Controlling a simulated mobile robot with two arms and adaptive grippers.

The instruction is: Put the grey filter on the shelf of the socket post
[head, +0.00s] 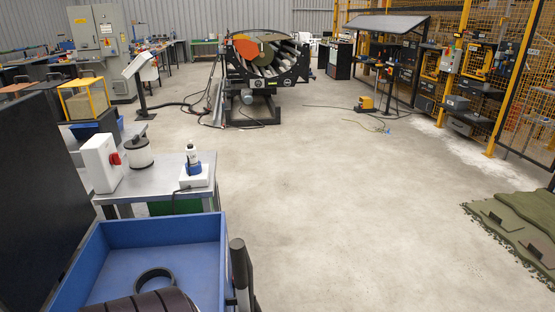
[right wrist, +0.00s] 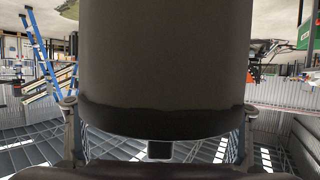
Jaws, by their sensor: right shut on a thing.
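The grey filter (right wrist: 165,55), a wide cylinder with a black band at its lower end in the picture, fills the middle of the right wrist view. My right gripper (right wrist: 159,106) is shut on it, one finger at each side near the band. The filter's other end is cut off by the frame. Neither gripper shows in the head view. A yellow post with a box and sockets-like panel (head: 451,60) stands at the far right, with dark shelves beside it. I cannot tell whether this is the socket post.
A blue crate (head: 218,262) with a black ring (head: 155,279) in it is close at bottom left. Green turf (head: 515,222) lies right. The middle floor is clear.

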